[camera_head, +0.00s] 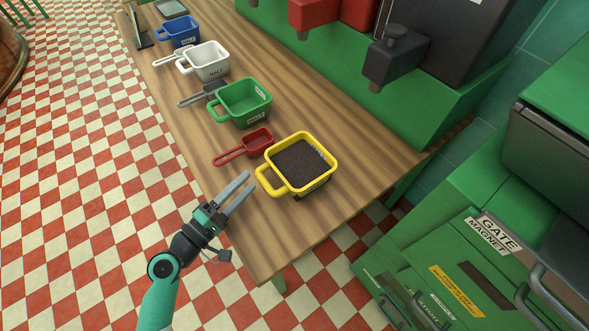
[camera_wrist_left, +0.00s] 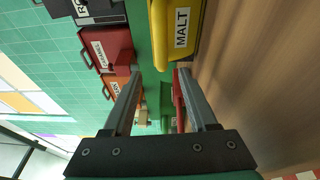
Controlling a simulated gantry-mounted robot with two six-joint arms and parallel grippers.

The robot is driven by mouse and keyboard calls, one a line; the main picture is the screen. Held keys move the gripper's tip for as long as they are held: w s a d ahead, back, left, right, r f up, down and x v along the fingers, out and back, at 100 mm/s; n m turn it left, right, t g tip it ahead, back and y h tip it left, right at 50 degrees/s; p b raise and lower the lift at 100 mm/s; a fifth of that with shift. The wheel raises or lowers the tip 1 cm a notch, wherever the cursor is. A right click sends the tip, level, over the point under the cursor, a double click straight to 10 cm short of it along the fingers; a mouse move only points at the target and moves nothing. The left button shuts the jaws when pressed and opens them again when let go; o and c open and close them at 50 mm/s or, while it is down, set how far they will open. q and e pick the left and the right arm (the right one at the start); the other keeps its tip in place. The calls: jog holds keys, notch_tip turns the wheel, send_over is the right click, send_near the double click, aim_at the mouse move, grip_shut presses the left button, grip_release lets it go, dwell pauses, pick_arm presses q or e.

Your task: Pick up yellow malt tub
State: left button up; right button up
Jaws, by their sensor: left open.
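The yellow malt tub (camera_head: 320,141) stands upright on the wooden table near its front end, filled with dark grain. Its yellow loop handle (camera_head: 269,184) points left, toward my gripper. My left gripper (camera_head: 247,182) is open and empty, just left of the handle and apart from it in the head view. In the left wrist view the yellow tub (camera_wrist_left: 178,35) with its MALT label shows at the top, beyond the open fingers (camera_wrist_left: 156,70). My right gripper is not in view.
A red scoop (camera_head: 257,141) lies just behind the yellow tub. Green (camera_head: 244,101), white (camera_head: 210,61) and blue (camera_head: 182,31) tubs stand farther along the table (camera_head: 270,240). A green machine (camera_head: 440,240) stands at the right. The table's front corner is clear.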

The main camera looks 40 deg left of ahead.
aim_at(258, 172)
pick_arm(q)
jog(key=w, duration=0.5)
jog(key=shift+w+d, duration=0.1)
jog(key=shift+w, duration=0.05)
jog(key=shift+f, duration=0.1)
jog(key=shift+c, duration=0.4)
grip_shut()
dwell(0.7)
